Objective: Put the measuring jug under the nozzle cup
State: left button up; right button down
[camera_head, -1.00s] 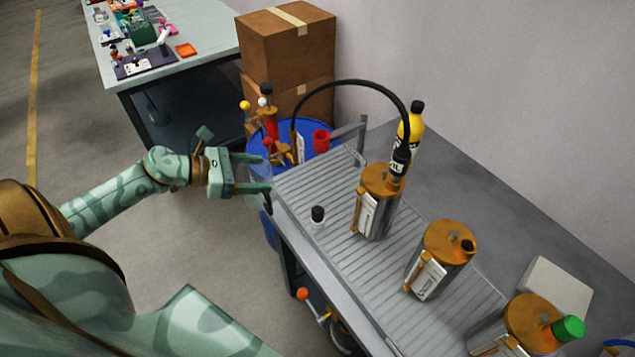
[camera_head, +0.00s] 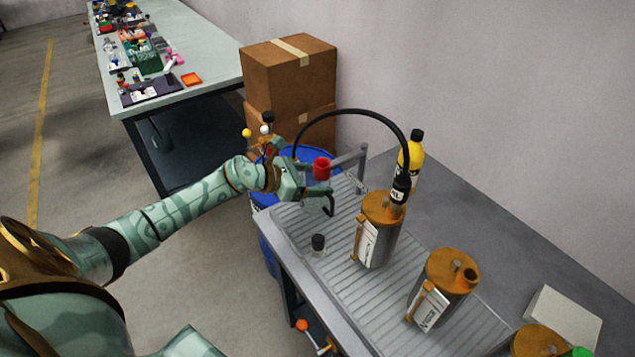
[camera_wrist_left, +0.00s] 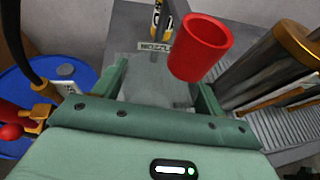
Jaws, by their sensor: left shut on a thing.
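The red nozzle cup (camera_head: 322,168) hangs at the far left end of the slatted bench, and it shows large in the left wrist view (camera_wrist_left: 200,48). My left gripper (camera_head: 322,197) is just in front of and below it. The gripper is shut on the clear measuring jug (camera_wrist_left: 150,72), seen between the fingers in the left wrist view. The jug is see-through and hardly visible in the head view. In the wrist view the cup overlaps the jug's right side; I cannot tell whether it is centred above. A "NOZZLE" label (camera_wrist_left: 155,47) is behind. My right gripper is not in view.
A steel canister (camera_head: 380,232) with an orange lid and hose stands right of my gripper; another canister (camera_head: 445,285) is nearer. A small black-capped clear bottle (camera_head: 318,247) stands at the bench's front edge. A grey bracket (camera_head: 362,165) and yellow bottle (camera_head: 412,160) are behind.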

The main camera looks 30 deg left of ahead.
pick_arm(q)
jog(key=shift+w+d+f, duration=0.3)
jog(key=shift+w+f, duration=0.15)
jog(key=shift+f, duration=0.1)
jog(key=shift+f+b, duration=0.3)
jog(key=shift+b, duration=0.1)
jog(key=shift+s, duration=0.1)
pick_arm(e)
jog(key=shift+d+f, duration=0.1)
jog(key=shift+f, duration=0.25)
pick_arm(q)
jog(key=shift+f, duration=0.1)
jog(key=o, duration=1)
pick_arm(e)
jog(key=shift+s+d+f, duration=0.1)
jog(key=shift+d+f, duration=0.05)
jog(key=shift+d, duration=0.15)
